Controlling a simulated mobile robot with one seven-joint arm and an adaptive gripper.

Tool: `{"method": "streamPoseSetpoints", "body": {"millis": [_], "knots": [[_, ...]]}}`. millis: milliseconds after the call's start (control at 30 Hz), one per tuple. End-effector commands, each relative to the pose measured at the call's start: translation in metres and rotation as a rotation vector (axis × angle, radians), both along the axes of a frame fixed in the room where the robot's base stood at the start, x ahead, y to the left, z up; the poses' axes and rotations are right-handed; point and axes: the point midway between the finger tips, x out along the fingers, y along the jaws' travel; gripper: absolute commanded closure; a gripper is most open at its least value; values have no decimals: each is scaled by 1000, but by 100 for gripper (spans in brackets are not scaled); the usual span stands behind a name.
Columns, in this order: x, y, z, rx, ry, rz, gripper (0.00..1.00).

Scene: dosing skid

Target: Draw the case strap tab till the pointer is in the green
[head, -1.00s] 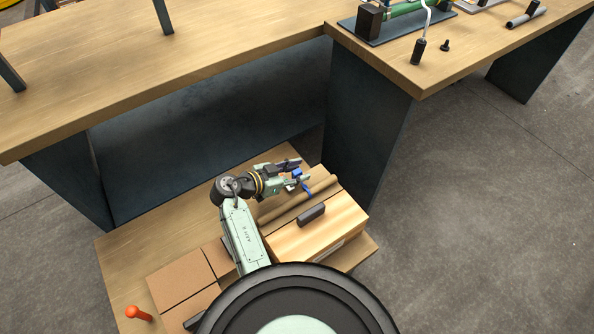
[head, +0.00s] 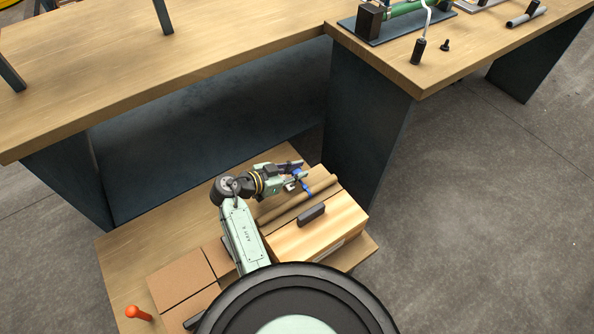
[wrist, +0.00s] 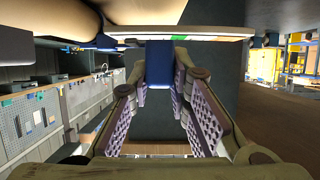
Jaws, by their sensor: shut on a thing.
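The wooden case (head: 330,228) with a dark handle lies on the low deck in the head view. A blue strap (head: 308,192) shows at its far side, beside a brown roll. My gripper (head: 299,172) is beyond the roll at the blue strap. In the wrist view the blue strap tab (wrist: 159,62) sits between the pads of my gripper (wrist: 160,78), which is shut on it. A pale strip with coloured patches, green among them (wrist: 205,34), runs behind the tab. I cannot make out the pointer or where it stands.
Cardboard boxes (head: 183,278) and an orange-topped peg (head: 138,313) are left of the case on the deck. A workbench (head: 150,70) stands behind, its dark leg panel (head: 365,140) close beyond my gripper. Open floor (head: 500,220) lies to the right.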

Motion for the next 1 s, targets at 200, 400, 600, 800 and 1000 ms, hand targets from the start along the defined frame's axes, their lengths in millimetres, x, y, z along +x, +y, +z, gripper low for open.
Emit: {"method": "streamPoseSetpoints", "body": {"millis": [200, 400, 600, 800, 1000], "knots": [[8, 6, -4, 1, -2, -1, 100], [18, 12, -1, -1, 1, 0, 100], [17, 12, 0, -2, 2, 1, 100], [17, 12, 0, -1, 2, 1, 70], [17, 12, 0, -1, 2, 1, 62]]}}
